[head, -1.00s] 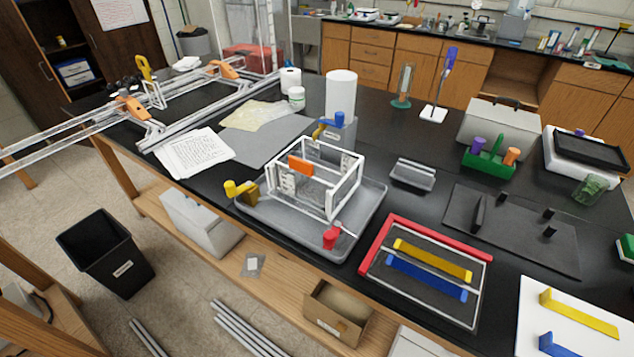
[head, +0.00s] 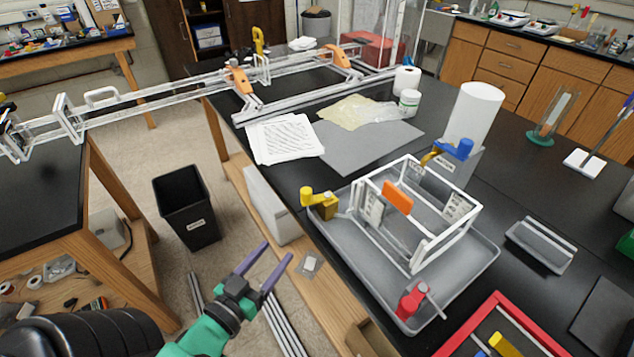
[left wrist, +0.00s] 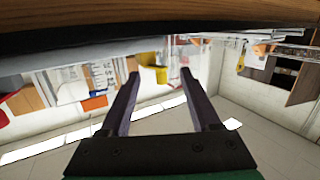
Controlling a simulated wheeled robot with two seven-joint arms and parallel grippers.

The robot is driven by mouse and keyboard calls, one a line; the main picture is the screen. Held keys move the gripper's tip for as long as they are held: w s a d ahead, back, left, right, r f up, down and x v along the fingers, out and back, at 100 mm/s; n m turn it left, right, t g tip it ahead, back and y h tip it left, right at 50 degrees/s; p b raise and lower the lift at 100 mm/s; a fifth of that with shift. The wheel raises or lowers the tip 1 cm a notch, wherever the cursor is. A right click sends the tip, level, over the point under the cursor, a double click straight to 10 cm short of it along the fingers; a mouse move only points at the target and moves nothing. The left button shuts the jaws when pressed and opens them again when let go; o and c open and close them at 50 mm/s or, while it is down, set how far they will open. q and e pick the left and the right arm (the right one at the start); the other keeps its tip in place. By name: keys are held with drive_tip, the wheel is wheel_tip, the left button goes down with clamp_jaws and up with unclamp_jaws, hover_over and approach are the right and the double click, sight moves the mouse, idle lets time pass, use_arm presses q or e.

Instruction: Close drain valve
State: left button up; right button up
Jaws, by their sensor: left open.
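A grey tray (head: 478,275) on the black bench holds a white frame (head: 449,243) with an orange block (head: 397,197). Three valve-like fittings stand around it: a yellow one (head: 320,203) at the left corner, a red one (head: 411,301) at the front, and a blue one (head: 457,149) at the back. I cannot tell by a label which is the drain valve. My left gripper (head: 275,253) is open and empty, in front of the bench edge, below and left of the yellow fitting. A yellow part (left wrist: 152,74) shows beyond its fingers (left wrist: 160,88) in the left wrist view.
The bench's front edge and a lower wooden shelf (head: 318,293) lie close to my left gripper. Papers (head: 285,139) and a grey mat (head: 366,147) lie behind the yellow fitting. A black bin (head: 187,207) stands on the floor to the left.

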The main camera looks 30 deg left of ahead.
use_arm(q)
drive_tip(key=t, duration=0.1)
approach(303, 194)
drive_tip(key=shift+m, duration=0.3)
drive_tip(key=w+p, duration=0.1)
drive_tip(key=w, duration=0.2)
drive_tip(key=w+p, duration=0.1)
drive_tip(key=w, duration=0.3)
drive_tip(key=w+p, duration=0.1)
drive_tip(key=w, duration=0.3)
drive_tip(key=shift+w+d+f+p, duration=0.1)
drive_tip(key=shift+w+d+p, duration=0.15)
drive_tip(key=shift+p, duration=0.1)
drive_tip(key=shift+s, duration=0.1)
clamp_jaws()
use_arm(e)
wheel_tip(303, 194, up, 4)
drive_tip(key=shift+f, duration=0.25)
